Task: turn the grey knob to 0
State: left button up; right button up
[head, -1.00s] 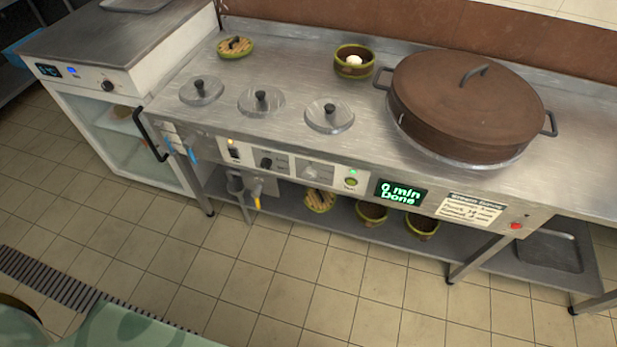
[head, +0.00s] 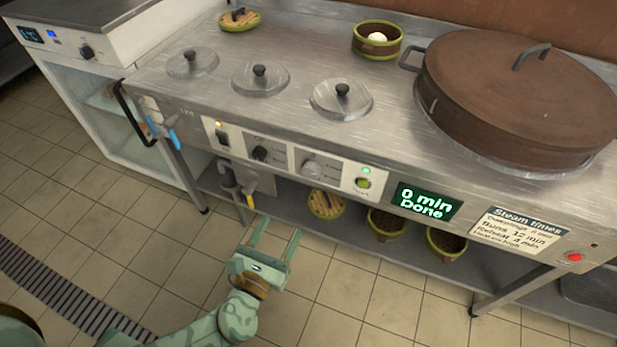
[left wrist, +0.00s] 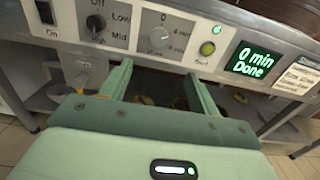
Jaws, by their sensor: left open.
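My left gripper (head: 279,228) is open and empty, below and in front of the panel, apart from the knob. Its two fingers also reach toward the panel in the left wrist view (left wrist: 157,72). My right gripper is not in view.
A lit green button (head: 363,183) and a display (head: 425,201) reading "0 min Done" are right of the knob. A switch (head: 222,138) is at left. Taps (head: 246,190) hang below the panel. A large brown lidded pot (head: 520,95) stands on the counter.

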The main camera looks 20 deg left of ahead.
pick_arm(q)
jog(key=b, duration=0.2)
send_near(309, 175)
jog(key=w+b, duration=0.1)
jog(key=w, duration=0.6)
jog(key=shift+w+d, duration=0.15)
jog(key=shift+w, duration=0.05)
jog(key=shift+w+r, duration=0.1)
jog(key=shift+w, duration=0.5)
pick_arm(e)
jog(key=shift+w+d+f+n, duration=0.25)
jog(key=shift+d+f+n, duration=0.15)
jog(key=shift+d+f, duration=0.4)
pick_arm(q)
jog(key=c, duration=1)
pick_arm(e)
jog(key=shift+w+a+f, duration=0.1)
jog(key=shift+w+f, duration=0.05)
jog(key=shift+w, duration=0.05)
